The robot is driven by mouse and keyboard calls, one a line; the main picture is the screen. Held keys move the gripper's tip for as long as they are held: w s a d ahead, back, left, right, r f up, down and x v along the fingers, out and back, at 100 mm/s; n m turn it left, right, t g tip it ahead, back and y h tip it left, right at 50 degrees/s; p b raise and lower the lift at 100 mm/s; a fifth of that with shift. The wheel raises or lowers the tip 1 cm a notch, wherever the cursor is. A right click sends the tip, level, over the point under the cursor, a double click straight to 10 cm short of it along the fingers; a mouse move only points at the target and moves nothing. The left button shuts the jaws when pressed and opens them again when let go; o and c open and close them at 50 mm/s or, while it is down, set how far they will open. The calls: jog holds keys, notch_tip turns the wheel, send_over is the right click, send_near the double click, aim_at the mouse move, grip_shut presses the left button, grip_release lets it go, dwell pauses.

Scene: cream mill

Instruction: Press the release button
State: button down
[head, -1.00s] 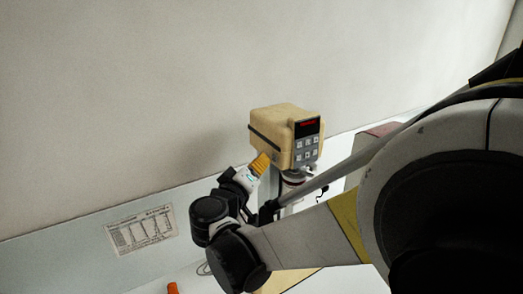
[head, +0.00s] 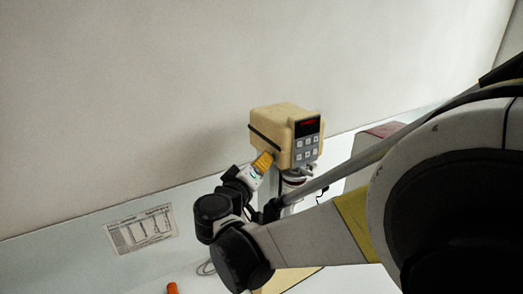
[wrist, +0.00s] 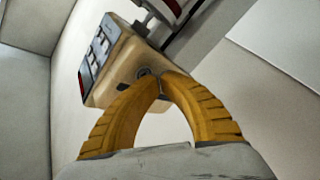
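The cream machine head (head: 272,122) stands out from the wall side, with a grey keypad and a red-lit display (head: 307,127) on its front. My gripper (head: 265,158) is at the left lower side of this head. In the wrist view its yellow fingers (wrist: 160,74) curve together and their tips meet with nothing between them. A small dark round part (wrist: 143,72) sits on the cream housing (wrist: 122,68) just beyond the tips; it looks like the release button. The tips partly overlap it, and I cannot tell whether they touch it. In the head view this part is hidden.
A printed sheet (head: 141,230) is on the pale surface at the left. An orange object (head: 173,288) shows at the bottom edge. My arm covers much of the right side.

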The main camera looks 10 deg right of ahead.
jog(key=shift+w+d, duration=0.15)
jog(key=shift+d, duration=0.15)
dwell(0.5)
jog(key=shift+a, duration=0.1)
jog(key=shift+s+a+b, duration=0.3)
jog(key=shift+a, duration=0.3)
jog(key=shift+s+a+b, duration=0.1)
jog(key=shift+s+a, duration=0.2)
jog(key=shift+a, duration=0.45)
jog(key=shift+s+a+b, duration=0.15)
jog(key=shift+s+a, duration=0.2)
jog(key=shift+a, duration=0.45)
jog(key=shift+s+a+b, duration=0.1)
jog(key=shift+s+a, duration=0.2)
jog(key=shift+a, duration=0.45)
